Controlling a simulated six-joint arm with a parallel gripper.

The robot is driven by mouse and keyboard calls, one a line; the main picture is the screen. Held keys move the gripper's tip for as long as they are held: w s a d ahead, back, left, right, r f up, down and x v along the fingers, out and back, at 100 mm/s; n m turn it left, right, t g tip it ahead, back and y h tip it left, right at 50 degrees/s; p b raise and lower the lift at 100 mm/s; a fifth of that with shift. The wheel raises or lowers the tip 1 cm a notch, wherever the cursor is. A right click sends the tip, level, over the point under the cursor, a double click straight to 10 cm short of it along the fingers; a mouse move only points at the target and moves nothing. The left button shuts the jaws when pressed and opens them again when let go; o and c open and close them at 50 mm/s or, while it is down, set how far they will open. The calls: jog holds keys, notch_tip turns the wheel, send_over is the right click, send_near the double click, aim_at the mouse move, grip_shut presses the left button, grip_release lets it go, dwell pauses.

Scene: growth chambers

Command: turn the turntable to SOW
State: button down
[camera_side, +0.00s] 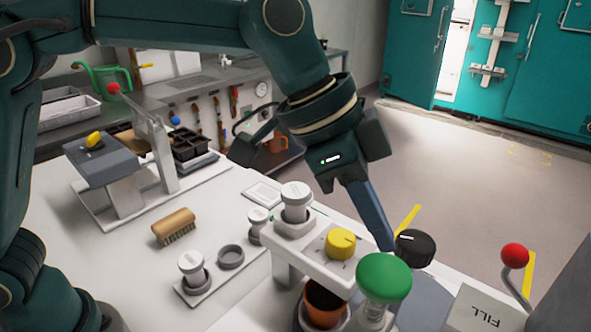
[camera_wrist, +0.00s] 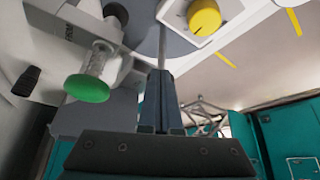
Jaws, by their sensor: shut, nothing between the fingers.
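A flat grey disc, which looks like the turntable (camera_side: 428,298), shows partly behind the green knob in the side view. A grey rounded surface that may be the same disc lies at the top of the wrist view (camera_wrist: 150,45). No SOW mark is readable. My gripper (camera_side: 388,245) points down, shut and empty, with its fingertips beside a black knob (camera_side: 415,250) with a white line. In the wrist view my gripper (camera_wrist: 161,72) has its tips together near a thin grey rod (camera_wrist: 163,45). I cannot tell whether they touch it.
A green mushroom-shaped knob (camera_side: 383,277) and a yellow dial (camera_side: 340,243) stand close to my gripper. A terracotta pot (camera_side: 324,305) sits below the dial's shelf. A red-balled lever (camera_side: 514,256) is at the right, by a FILL label. A brush (camera_side: 174,226) lies on the left bench.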

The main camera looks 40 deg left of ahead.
jog(key=shift+w+a, duration=0.25)
jog(key=shift+w, duration=0.5)
jog(key=shift+a, duration=0.15)
jog(key=shift+s+a, duration=0.1)
jog(key=shift+a, duration=0.15)
notch_tip(320, 180, up, 6)
dwell(0.4)
